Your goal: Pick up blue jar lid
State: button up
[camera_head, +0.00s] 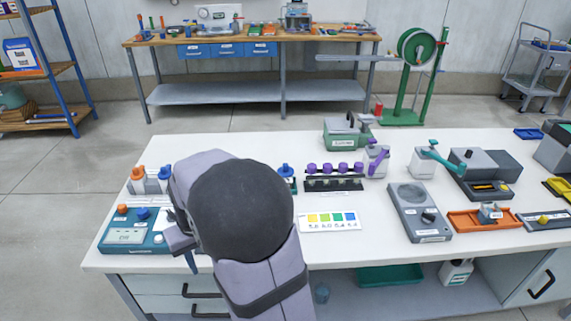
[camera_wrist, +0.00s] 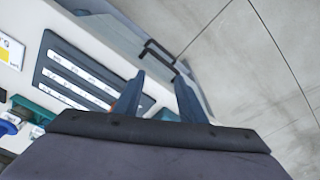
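Several blue round tops show, and I cannot tell for certain which is the jar lid. One blue cap (camera_head: 165,171) stands beside an orange cap (camera_head: 138,172) at the table's left, partly hidden by my arm. A blue knob-like piece (camera_head: 142,214) is on a teal panel device (camera_head: 128,232). Another blue top (camera_head: 285,170) stands just right of my arm. In the wrist view a blue round piece (camera_wrist: 8,128) is at the left edge. My gripper (camera_wrist: 160,82) is open, fingers apart and empty, pointing down over the table's front edge. Its tip is largely hidden in the head view.
A dark panel with white labels (camera_wrist: 70,68) lies left of the fingers in the wrist view. Right of my arm are a purple-knobbed rack (camera_head: 335,184), a colour card (camera_head: 330,220) and a grey scale-like device (camera_head: 418,212). Drawers with handles are below the table edge.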

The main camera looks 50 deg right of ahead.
jog(key=shift+m+t, duration=0.3)
jog(key=shift+m, duration=0.5)
jog(key=w+d+r, duration=0.1)
jog(key=w+d, duration=0.1)
jog(key=d, duration=0.1)
jog(key=w+d+r+p, duration=0.1)
jog(key=w+d, duration=0.1)
jog(key=d, duration=0.1)
jog(key=w+d+r+p, duration=0.1)
jog(key=w+d+r, duration=0.1)
jog(key=d, duration=0.1)
jog(key=shift+w, duration=0.1)
jog(key=w+d+r+m+t+h+p, duration=0.15)
jog(key=d+p, duration=0.25)
jog(key=d, duration=1.1)
jog(key=w+d+r+m+h+p, duration=0.1)
jog(key=d+r+m+p, duration=0.25)
jog(key=d, duration=1.15)
jog(key=shift+s+p+x, duration=0.2)
jog(key=shift+p+x, duration=0.75)
jog(key=shift+x, duration=0.9)
jog(key=shift+s+p+x, duration=0.15)
jog(key=shift+p+x, duration=0.8)
jog(key=shift+x, duration=0.95)
jog(key=shift+a+f, duration=0.15)
jog(key=shift+c, duration=0.4)
grip_shut()
